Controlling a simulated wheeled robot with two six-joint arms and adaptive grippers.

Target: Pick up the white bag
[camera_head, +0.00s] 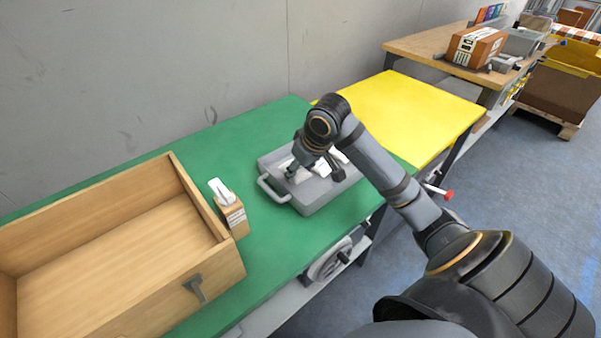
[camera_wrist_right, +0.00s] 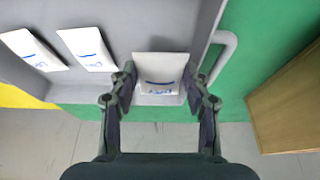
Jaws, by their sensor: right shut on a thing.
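A grey tray (camera_head: 317,197) with a side handle stands on the green table. In the right wrist view, several white bags with blue marks lie in the tray (camera_wrist_right: 188,22). My right gripper (camera_head: 293,172) is down at the tray. In the wrist view its fingers (camera_wrist_right: 158,82) are closed on the sides of the white bag (camera_wrist_right: 160,66) nearest the handle. Two other white bags, one in the middle (camera_wrist_right: 87,47) and one at the left (camera_wrist_right: 32,49), lie beside it. My arm partly hides the bags in the head view. My left gripper is not in view.
A large wooden box (camera_head: 213,257) stands at the left of the green table (camera_head: 262,244). A white scanner in a wooden holder (camera_head: 233,215) stands between box and tray. A yellow surface (camera_head: 405,108) lies beyond the tray. Clear green table surrounds the tray's left side.

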